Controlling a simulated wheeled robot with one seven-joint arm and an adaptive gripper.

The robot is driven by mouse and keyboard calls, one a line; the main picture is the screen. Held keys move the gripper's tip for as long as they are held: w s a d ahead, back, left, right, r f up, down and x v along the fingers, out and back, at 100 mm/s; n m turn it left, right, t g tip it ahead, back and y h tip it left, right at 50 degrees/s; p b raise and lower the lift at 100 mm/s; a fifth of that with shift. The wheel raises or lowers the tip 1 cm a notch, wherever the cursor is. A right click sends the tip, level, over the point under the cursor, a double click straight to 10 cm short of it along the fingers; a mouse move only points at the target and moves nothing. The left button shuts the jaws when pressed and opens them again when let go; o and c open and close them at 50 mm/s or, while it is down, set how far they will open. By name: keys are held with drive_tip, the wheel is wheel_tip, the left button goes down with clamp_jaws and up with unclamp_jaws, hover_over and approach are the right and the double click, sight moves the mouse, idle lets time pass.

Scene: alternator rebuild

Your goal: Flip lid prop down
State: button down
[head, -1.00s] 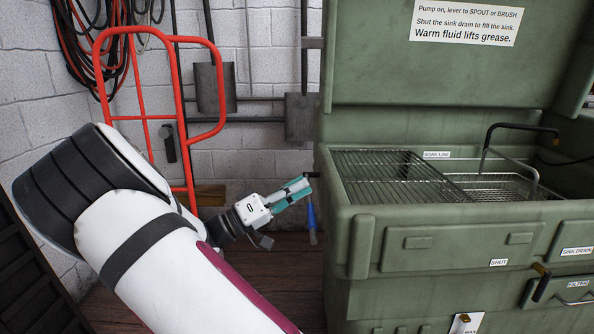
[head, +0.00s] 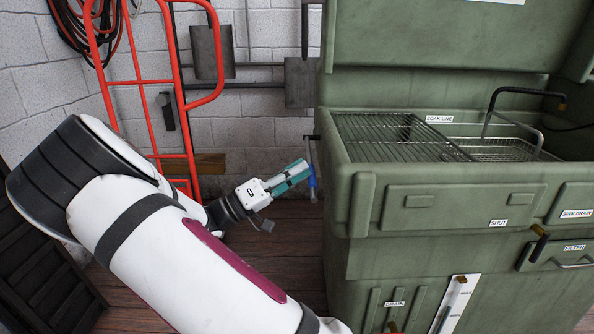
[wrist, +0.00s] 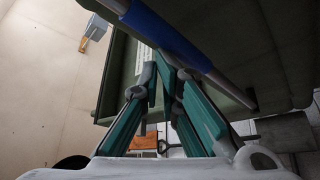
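A thin rod with a blue grip, which looks like the lid prop (head: 312,177), hangs at the left side of the green parts washer (head: 400,235). The washer's lid (head: 440,40) stands raised. In the wrist view the blue grip (wrist: 165,33) runs slanting across the top, just beyond my fingertips. My gripper (head: 305,168) has teal fingers pointing right at the grip, very close to it. In the wrist view the fingertips (wrist: 160,72) come together and look shut, with nothing seen between them. I cannot tell whether they touch the rod.
A red hand truck (head: 160,95) leans by the block wall behind my arm. A wire rack (head: 385,140) and a basket (head: 490,148) sit in the washer's sink. A black peg (head: 311,137) juts from the washer's left side above the grip. The wooden floor (head: 285,250) left of the washer is clear.

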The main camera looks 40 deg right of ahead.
drive_tip(key=shift+s+f, duration=0.2)
drive_tip(key=shift+f, duration=0.25)
wheel_tip(320, 180, up, 5)
drive_tip(key=p, duration=0.3)
drive_tip(key=w+a+f+p, duration=0.2)
drive_tip(key=w+a+f, duration=0.3)
drive_tip(key=a, duration=0.2)
drive_tip(key=shift+w+a+f, duration=0.15)
drive_tip(key=shift+w+a, duration=0.15)
drive_tip(key=shift+a, duration=0.1)
